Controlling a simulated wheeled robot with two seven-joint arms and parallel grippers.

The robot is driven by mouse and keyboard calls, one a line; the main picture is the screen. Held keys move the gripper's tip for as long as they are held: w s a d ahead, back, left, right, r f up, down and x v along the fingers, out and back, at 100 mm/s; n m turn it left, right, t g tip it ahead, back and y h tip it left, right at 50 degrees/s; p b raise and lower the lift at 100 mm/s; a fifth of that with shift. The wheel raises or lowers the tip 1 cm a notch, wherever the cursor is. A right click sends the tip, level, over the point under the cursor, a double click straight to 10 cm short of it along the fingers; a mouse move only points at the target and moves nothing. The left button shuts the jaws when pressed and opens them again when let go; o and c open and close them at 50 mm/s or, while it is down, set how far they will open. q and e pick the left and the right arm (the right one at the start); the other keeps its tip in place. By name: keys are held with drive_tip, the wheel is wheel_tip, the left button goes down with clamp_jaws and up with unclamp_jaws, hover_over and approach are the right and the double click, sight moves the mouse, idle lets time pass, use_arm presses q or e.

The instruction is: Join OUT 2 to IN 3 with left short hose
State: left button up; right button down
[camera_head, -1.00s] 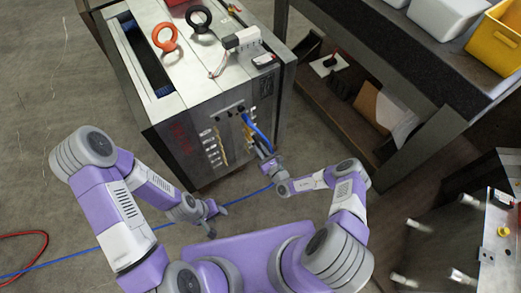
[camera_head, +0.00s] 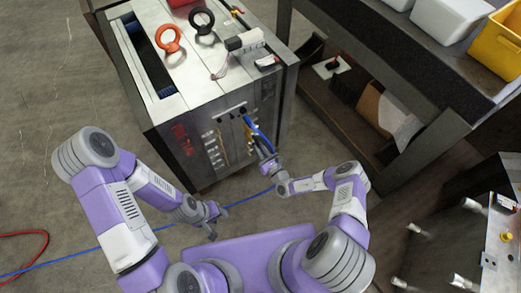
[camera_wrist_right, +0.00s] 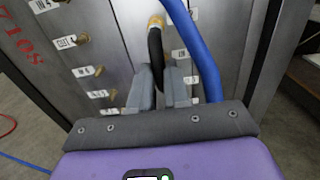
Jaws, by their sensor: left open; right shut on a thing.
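The mould base (camera_head: 185,150) is a grey metal block with a column of brass ports (camera_wrist_right: 83,38) and white labels on its front face. A black hose (camera_wrist_right: 155,48) with a brass end (camera_wrist_right: 156,20) stands between my right gripper's fingers in the right wrist view. My right gripper (camera_wrist_right: 161,85) is shut on this hose; in the head view it is close to the front face (camera_head: 262,150). I cannot tell whether the brass end is seated in a port. My left gripper (camera_head: 214,221) is open and empty, low in front of the mould.
A blue hose (camera_wrist_right: 195,45) passes just right of the gripped hose. Red and black lifting rings (camera_head: 167,40) stand on top of the mould. A shelf with a yellow bin (camera_head: 496,45) is at the right. Another blue hose (camera_head: 60,261) lies on the floor.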

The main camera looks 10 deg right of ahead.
drive_tip(key=shift+w+a, duration=0.15)
drive_tip(key=shift+w, duration=0.2)
drive_tip(key=c, duration=1)
unclamp_jaws()
drive_tip(key=shift+o, duration=0.3)
drive_tip(key=o, duration=0.3)
drive_tip(key=shift+p+v, duration=1.45)
drive_tip(key=shift+v, duration=2.1)
